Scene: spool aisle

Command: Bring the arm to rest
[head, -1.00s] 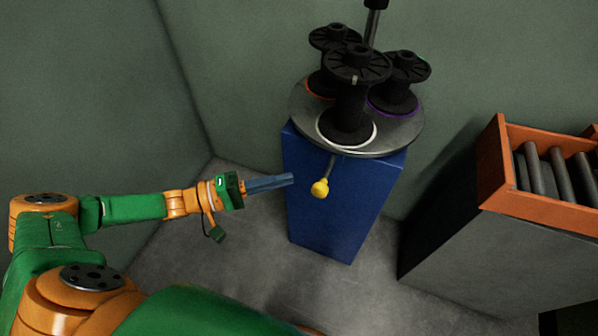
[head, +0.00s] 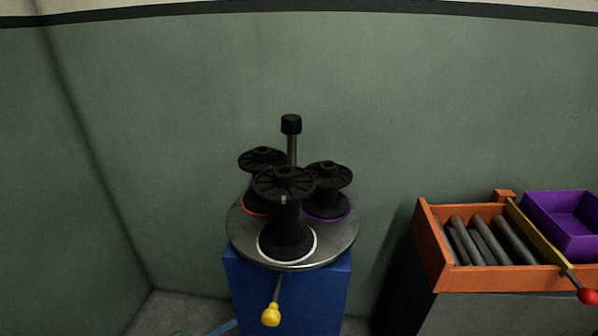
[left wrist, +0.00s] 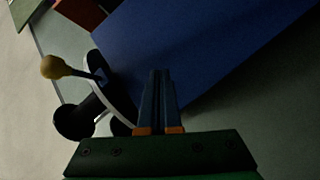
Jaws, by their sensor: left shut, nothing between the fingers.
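My left gripper (head: 224,327) barely shows at the bottom edge of the head view, where only a bit of its blue fingers is visible, left of the blue cabinet (head: 290,294). In the left wrist view its two blue fingers (left wrist: 158,74) lie together, shut and empty, with the blue cabinet (left wrist: 205,45) behind them. They look apart from the cabinet and from the yellow-knobbed lever (head: 271,315). The rest of the left arm is out of the head view. My right gripper is not in view.
Three black spools stand on a round grey turntable (head: 241,245) with a black-capped post (head: 291,125). The yellow knob (left wrist: 54,67) sticks out below it. At right are an orange tray (head: 435,262) of grey rods, a red-tipped lever (head: 587,297) and a purple bin (head: 562,218).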

